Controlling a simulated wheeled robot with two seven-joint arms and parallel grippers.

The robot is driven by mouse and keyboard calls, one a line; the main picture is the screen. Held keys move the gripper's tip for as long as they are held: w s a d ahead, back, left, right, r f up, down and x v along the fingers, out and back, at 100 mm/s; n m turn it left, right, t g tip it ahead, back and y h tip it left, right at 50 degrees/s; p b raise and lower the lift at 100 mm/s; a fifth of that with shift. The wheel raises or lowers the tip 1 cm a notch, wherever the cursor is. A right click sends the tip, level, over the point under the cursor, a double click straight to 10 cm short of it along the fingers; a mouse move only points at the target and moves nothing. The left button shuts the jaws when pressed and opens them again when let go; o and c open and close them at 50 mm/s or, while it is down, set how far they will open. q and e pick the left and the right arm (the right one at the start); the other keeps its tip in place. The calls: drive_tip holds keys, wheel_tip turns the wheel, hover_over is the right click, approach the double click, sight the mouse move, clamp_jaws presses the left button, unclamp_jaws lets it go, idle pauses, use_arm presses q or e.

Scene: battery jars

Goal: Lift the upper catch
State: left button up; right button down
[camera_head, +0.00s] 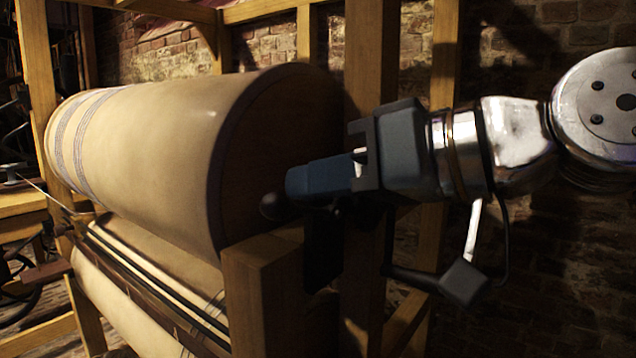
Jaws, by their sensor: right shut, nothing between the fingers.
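My right gripper (300,184) comes in from the right, its blue-grey fingers pointing left at the end of the upper roller (150,130). The fingers are shut with nothing held. Just below and left of the fingertips is a small dark rounded knob (271,207), near the top of a wooden post (262,270). It may be part of the upper catch, but it is too dark to be sure. I cannot tell whether the fingers touch it. My left gripper is out of view.
A wooden frame (445,60) surrounds the large pale rollers, with an upright (370,60) close behind my gripper. A lower roller (125,300) and dark rails lie below. A brick wall (575,35) stands behind. Part of a wooden bench shows at far left.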

drive_tip(key=shift+f, duration=0.15)
idle(0.3)
drive_tip(key=shift+s+a+f+n, duration=0.15)
drive_tip(key=shift+n, duration=0.15)
drive_tip(key=shift+s+f+b, duration=0.1)
drive_tip(key=shift+f+b, duration=0.05)
drive_tip(key=shift+b, duration=0.25)
wheel_tip(320, 180, down, 6)
drive_tip(key=s+n+t+h+b, duration=0.1)
drive_tip(key=n+t+b, duration=0.1)
drive_tip(key=n+b, duration=0.2)
drive_tip(key=shift+a+n+h+b, duration=0.3)
drive_tip(key=shift+a+h+b, duration=0.15)
drive_tip(key=shift+b, duration=0.55)
